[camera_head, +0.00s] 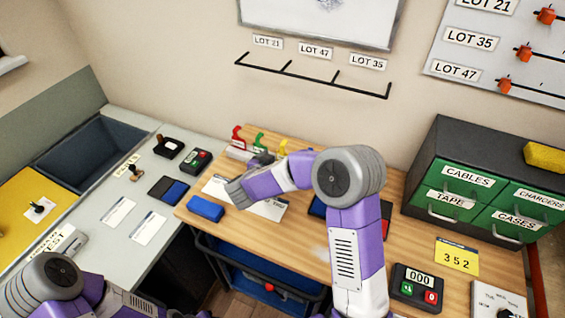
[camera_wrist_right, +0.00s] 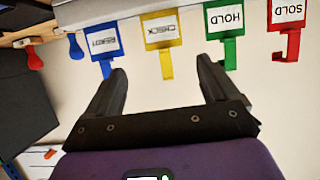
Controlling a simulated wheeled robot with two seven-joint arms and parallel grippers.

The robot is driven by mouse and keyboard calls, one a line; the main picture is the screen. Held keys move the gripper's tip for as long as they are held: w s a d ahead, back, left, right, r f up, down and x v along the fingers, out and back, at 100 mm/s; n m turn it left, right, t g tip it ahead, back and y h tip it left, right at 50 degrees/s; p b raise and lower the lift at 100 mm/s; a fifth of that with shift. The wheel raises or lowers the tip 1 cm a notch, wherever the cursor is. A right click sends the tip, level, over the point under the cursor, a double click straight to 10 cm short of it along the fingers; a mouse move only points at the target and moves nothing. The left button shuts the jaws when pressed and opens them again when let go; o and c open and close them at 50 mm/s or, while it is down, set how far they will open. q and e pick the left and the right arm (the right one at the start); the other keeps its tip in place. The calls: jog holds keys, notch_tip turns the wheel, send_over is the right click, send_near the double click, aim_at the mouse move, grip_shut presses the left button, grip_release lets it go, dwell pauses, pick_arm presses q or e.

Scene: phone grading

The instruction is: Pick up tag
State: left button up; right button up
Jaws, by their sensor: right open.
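A row of hanging tags shows upside down in the right wrist view: a blue tag (camera_wrist_right: 103,42), a yellow CHECK tag (camera_wrist_right: 160,35), a green HOLD tag (camera_wrist_right: 225,22) and a red SOLD tag (camera_wrist_right: 287,15). In the head view the red tag (camera_head: 238,132), green tag (camera_head: 259,139) and yellow tag (camera_head: 283,146) stand at the desk's back edge; the blue one is hidden. My right gripper (camera_wrist_right: 162,68) is open and empty. The yellow tag appears between its fingertips, and the green tag's lower end is near one fingertip. My left gripper is out of view.
The wooden desk (camera_head: 460,280) holds a blue block (camera_head: 205,208), a yellow 352 card (camera_head: 457,256) and a keypad (camera_head: 417,288). Green drawers (camera_head: 466,178) stand at right. A black rail (camera_head: 310,76) is on the wall above.

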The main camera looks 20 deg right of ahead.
notch_tip(320, 180, down, 2)
jog(key=shift+w+d+f+b, duration=0.1)
jog(key=shift+d+b, duration=0.05)
jog(key=shift+b, duration=0.45)
jog(key=x, duration=0.3)
jog(key=b+x, duration=0.1)
jog(key=x, duration=0.2)
jog(key=shift+w+f, duration=0.2)
jog(key=shift+w, duration=0.15)
jog(key=shift+w+d, duration=0.15)
jog(key=shift+w, duration=0.05)
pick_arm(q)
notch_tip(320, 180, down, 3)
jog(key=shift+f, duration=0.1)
pick_arm(e)
jog(key=c, duration=1)
jog(key=shift+c, duration=0.2)
